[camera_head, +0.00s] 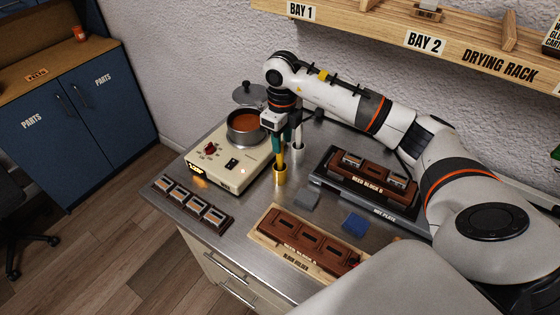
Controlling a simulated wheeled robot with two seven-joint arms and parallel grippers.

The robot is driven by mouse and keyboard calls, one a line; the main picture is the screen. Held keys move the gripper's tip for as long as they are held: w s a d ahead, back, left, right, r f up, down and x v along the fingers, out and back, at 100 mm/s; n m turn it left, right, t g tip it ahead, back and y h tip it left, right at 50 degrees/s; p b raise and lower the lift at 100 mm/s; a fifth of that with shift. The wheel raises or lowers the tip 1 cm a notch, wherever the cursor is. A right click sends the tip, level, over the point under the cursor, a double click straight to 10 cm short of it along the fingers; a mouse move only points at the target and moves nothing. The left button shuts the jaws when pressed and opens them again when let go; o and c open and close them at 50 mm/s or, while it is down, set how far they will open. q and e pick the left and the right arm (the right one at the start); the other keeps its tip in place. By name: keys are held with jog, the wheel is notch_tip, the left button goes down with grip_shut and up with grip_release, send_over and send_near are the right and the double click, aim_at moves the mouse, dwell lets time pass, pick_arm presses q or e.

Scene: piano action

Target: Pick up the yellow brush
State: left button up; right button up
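The yellow brush (281,163) stands upright in a brass-coloured cup at the front of the pot's hot unit, on the metal bench. My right gripper (281,138) points down right over it, at the top of the brush. Teal parts show between the gripper and the yellow part; I cannot tell whether they are fingers or handles. The fingertips are too small and overlapped to show whether they are closed on the brush. A second, silver upright holder (298,149) stands just to the right. My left gripper is not in view.
A pot of brown liquid (246,126) sits on a beige heater (232,180) to the left. Around the bench lie a reed tray (192,203), block holder (262,237), grey block (306,199), blue block (355,224) and hot plate (327,177). A drying rack (462,55) hangs above.

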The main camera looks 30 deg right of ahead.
aim_at(280, 163)
jog(key=shift+w+d+f, duration=0.1)
jog(key=shift+d+f, duration=0.05)
jog(key=shift+f, duration=0.5)
jog(key=f+p, duration=0.2)
jog(key=f, duration=0.2)
jog(key=shift+w+a+f+p, duration=0.2)
jog(key=shift+w+p, duration=0.1)
jog(key=shift+p, duration=0.1)
jog(key=shift+f, duration=0.15)
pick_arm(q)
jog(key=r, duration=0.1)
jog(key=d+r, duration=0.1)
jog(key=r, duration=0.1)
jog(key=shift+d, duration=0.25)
pick_arm(e)
jog(key=shift+d, duration=0.1)
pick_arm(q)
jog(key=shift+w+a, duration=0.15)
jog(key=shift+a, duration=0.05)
pick_arm(e)
grip_shut()
